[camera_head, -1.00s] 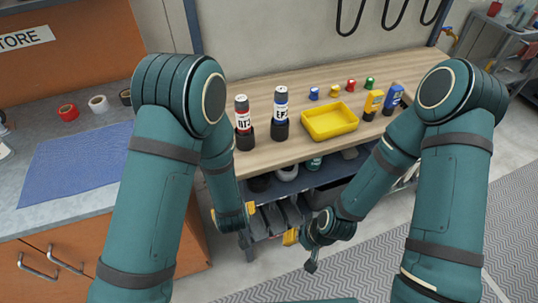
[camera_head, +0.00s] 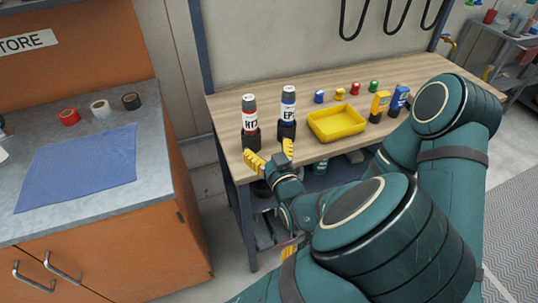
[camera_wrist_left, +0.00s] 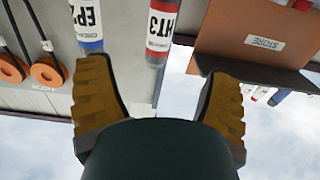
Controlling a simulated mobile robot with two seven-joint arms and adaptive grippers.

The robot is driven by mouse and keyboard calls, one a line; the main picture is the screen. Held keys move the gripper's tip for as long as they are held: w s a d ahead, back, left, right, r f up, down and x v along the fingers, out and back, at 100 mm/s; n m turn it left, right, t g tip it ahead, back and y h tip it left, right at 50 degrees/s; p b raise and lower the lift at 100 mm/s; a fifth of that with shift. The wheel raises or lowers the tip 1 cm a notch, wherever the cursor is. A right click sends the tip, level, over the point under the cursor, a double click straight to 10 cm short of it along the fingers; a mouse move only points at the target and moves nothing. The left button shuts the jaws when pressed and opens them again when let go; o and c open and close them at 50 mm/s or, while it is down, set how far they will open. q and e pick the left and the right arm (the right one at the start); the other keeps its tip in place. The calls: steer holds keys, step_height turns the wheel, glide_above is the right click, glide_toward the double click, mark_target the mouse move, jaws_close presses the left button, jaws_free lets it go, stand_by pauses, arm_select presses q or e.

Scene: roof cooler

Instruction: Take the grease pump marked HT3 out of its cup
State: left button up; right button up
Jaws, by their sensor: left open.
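The HT3 grease pump (camera_head: 250,120), red and white with a dark top, stands upright in its black cup (camera_head: 250,141) at the bench's left front. It also shows in the left wrist view (camera_wrist_left: 161,30), upside down, between the fingers in the picture. The blue-and-white EP2 pump (camera_head: 288,106) stands in its own cup (camera_head: 287,131) just to the right; it is near one finger in the left wrist view (camera_wrist_left: 88,25). My left gripper (camera_head: 271,155), with yellow finger pads, is open and empty in front of the cups. My right gripper is mostly hidden; only a yellow bit (camera_head: 290,251) shows.
A yellow tray (camera_head: 337,138) lies right of the pumps. Small coloured caps (camera_head: 340,93) stand behind it, and yellow and blue bottles (camera_head: 379,106) to its right. At left is a grey counter (camera_head: 65,220) with a blue mat (camera_head: 80,168) and tape rolls (camera_head: 69,117).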

mark_target(252, 122)
arm_select(q)
steer(key=b+x, duration=0.2)
steer(key=x, duration=1.2)
steer(key=shift+f, duration=0.1)
